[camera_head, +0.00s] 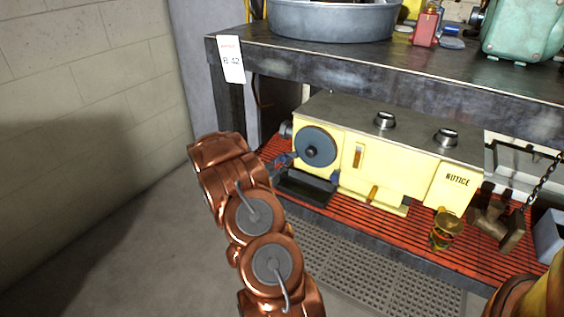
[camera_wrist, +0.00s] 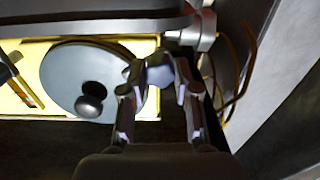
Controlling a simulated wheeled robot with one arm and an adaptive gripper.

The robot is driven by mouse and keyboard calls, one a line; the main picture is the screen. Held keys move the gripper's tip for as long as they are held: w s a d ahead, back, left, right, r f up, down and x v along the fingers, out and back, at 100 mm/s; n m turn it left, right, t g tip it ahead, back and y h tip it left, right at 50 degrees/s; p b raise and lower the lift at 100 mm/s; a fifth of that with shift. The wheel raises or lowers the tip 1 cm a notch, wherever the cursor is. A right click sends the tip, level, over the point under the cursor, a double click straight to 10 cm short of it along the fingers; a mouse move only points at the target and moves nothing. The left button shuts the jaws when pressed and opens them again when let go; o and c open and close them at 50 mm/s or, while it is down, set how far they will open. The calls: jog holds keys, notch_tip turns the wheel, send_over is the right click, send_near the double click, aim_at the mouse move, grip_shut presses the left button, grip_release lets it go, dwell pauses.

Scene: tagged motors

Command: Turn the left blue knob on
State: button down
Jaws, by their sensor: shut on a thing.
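The yellow machine (camera_head: 410,173) stands on the shelf under the bench top, with a round blue-grey wheel (camera_head: 316,146) on its front left. My gripper (camera_head: 284,161) is just left of the wheel, partly behind my own arm. In the wrist view my gripper (camera_wrist: 157,78) has its fingertips closed around the left blue knob (camera_wrist: 157,71), beside the wheel (camera_wrist: 85,80) and its dark handle. The fingers hide most of this knob, so its turned position cannot be told. Another small blue knob (camera_head: 335,177) shows below the wheel in the head view.
A dark tray (camera_head: 306,188) sticks out below the wheel. A brass-coloured cup (camera_head: 445,231) and a metal part (camera_head: 500,224) stand at the right on the red slatted shelf. The bench top (camera_head: 300,50) overhangs the machine. The floor at left is clear.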

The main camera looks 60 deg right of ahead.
jog(key=c, duration=0.8)
grip_release()
jog(key=shift+c, duration=0.2)
jog(key=a, duration=1.2)
jog(key=shift+s, duration=0.4)
